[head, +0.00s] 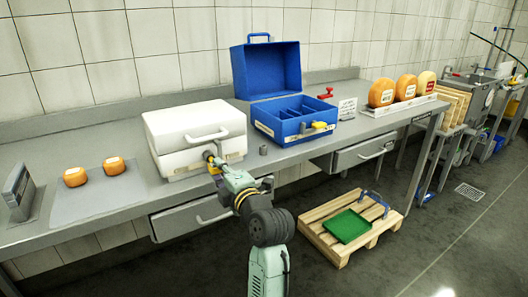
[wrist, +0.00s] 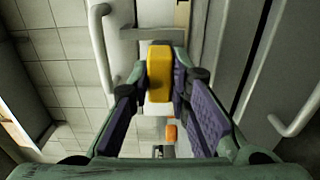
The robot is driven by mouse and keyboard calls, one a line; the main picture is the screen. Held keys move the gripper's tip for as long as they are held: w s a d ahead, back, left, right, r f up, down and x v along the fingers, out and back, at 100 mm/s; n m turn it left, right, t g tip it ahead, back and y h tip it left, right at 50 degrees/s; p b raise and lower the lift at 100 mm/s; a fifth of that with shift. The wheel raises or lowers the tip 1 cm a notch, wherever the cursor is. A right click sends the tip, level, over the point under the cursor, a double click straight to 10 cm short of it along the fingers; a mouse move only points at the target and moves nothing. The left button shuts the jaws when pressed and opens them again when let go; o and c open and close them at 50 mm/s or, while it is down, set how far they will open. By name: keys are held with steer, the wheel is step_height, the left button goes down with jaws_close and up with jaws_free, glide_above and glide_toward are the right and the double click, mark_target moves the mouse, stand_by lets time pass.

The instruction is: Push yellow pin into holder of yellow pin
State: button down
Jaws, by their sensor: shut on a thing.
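In the wrist view, the yellow pin (wrist: 159,75) is between the two fingers of my gripper (wrist: 160,80), which are shut on its sides. In the head view, my gripper (head: 214,166) is at the front of the white box (head: 195,132), near its lower right part. The pin is very small there and hard to make out. In the wrist view, the pin's far end is against or close to a pale surface; I cannot tell if it touches. The holder of the yellow pin is not clearly visible; gripper and pin cover that spot.
The open blue case (head: 290,120) stands right of the white box, with a yellow part (head: 319,126) on its front. A small grey cylinder (head: 263,150) stands near the counter edge. Two cheeses (head: 75,177) lie left. A pallet (head: 335,245) with a green tray (head: 347,226) is on the floor.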

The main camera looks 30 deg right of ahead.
steer(key=shift+s+b, duration=0.45)
steer(key=shift+s, duration=0.95)
steer(key=shift+s+d, duration=0.1)
steer(key=shift+s, duration=0.2)
steer(key=shift+s+b, duration=0.8)
steer(key=shift+s, duration=0.65)
